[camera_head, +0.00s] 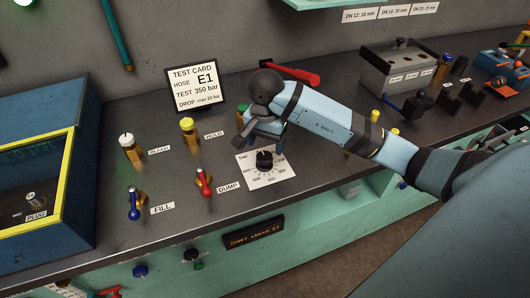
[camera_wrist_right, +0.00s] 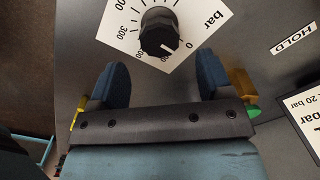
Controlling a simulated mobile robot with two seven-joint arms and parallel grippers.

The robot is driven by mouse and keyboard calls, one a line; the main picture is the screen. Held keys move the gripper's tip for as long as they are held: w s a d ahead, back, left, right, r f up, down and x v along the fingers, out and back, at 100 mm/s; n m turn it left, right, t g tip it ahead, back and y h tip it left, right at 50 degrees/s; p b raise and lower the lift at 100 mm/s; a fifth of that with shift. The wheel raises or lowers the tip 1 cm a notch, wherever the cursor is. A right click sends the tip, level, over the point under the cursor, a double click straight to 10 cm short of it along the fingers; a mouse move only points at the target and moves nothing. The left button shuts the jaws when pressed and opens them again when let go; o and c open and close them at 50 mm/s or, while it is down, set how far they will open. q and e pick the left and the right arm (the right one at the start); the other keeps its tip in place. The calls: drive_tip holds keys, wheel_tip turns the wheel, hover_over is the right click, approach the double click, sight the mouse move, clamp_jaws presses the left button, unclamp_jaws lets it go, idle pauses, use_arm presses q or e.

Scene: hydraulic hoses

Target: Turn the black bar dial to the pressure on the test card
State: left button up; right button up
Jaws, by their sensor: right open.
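The black bar dial (camera_head: 264,158) sits on a white scale plate (camera_head: 282,174) on the bench. It also shows at the top of the right wrist view (camera_wrist_right: 158,35), where a small white mark on the knob faces the 0 side of the scale. The test card (camera_head: 194,86) stands behind it and reads hose E1, test 350 bar, drop max 20 bar or similar. My right gripper (camera_head: 264,135) is open and empty just behind and above the dial. In its wrist view the two blue fingers (camera_wrist_right: 160,78) are apart, with the dial beyond their tips. My left gripper is out of view.
The yellow HOLD valve (camera_head: 187,129), white-topped BLEED valve (camera_head: 127,143), red DUMP lever (camera_head: 204,181) and blue FILL lever (camera_head: 134,206) stand left of the dial. A blue box with a yellow-framed window (camera_head: 72,155) is at far left. A dark display (camera_head: 254,232) is on the front panel.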

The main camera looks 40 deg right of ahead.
sight(265, 154)
wheel_tip(265, 154, down, 4)
drive_tip(key=shift+r, duration=0.2)
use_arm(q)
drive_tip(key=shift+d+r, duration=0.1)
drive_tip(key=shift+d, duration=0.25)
use_arm(e)
drive_tip(key=shift+f, duration=0.3)
drive_tip(key=c, duration=0.9)
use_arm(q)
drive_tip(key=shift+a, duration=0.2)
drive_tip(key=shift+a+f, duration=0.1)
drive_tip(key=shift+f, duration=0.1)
